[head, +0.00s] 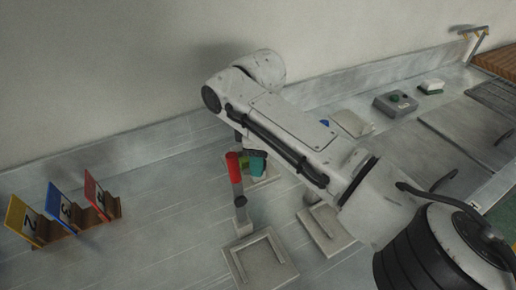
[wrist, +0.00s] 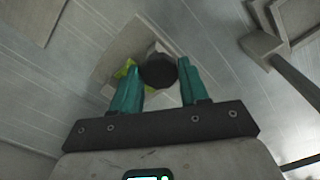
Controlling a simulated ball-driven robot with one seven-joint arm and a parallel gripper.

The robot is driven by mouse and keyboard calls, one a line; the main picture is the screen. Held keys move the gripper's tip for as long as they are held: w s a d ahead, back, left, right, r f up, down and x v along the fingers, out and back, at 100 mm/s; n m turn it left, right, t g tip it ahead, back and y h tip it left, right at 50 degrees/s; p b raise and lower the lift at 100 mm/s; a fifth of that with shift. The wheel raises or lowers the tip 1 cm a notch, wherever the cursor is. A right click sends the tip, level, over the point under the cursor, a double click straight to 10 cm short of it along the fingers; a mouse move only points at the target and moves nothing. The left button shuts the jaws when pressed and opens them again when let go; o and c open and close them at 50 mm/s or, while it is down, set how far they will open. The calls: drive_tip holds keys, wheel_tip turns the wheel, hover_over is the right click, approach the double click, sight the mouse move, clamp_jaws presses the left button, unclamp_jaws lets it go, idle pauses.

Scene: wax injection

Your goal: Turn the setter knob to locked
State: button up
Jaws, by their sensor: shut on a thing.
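In the wrist view, the teal fingers of my gripper (wrist: 158,88) stand on either side of a dark round knob (wrist: 158,72), shut on it. A pale block and a small yellow-green piece (wrist: 125,71) show beside and below the knob, above a beige plate (wrist: 116,58). In the head view, my gripper (head: 257,162) is partly hidden by my arm, with its teal fingers beside a red upright piece (head: 235,168) and a green piece (head: 244,161). The knob itself is not clear there. I cannot read any locked mark or the knob's angle.
Square plates (head: 283,277) lie on the bench below my arm. A grey button box (head: 383,102) stands at the back right. The wall runs behind.

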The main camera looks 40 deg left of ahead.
drive_tip(key=m+p, duration=0.3)
drive_tip(key=p, duration=0.1)
drive_tip(key=shift+s+r+m, duration=0.1)
drive_tip(key=shift+r+m, duration=0.1)
drive_tip(key=shift+m, duration=0.2)
drive_tip(key=m+p, duration=0.3)
drive_tip(key=m, duration=0.1)
drive_tip(key=shift+m+p, duration=0.3)
drive_tip(key=shift+p, duration=0.1)
drive_tip(key=m+p, duration=0.2)
drive_tip(key=m, duration=0.2)
drive_tip(key=shift+f, duration=0.1)
drive_tip(key=shift+m+p, duration=0.6)
drive_tip(key=shift+m, duration=0.9)
drive_tip(key=o, duration=1.1)
drive_tip(key=shift+c, duration=0.2)
wheel_tip(320, 180, up, 11)
drive_tip(key=b, duration=0.1)
drive_tip(key=shift+f, duration=0.15)
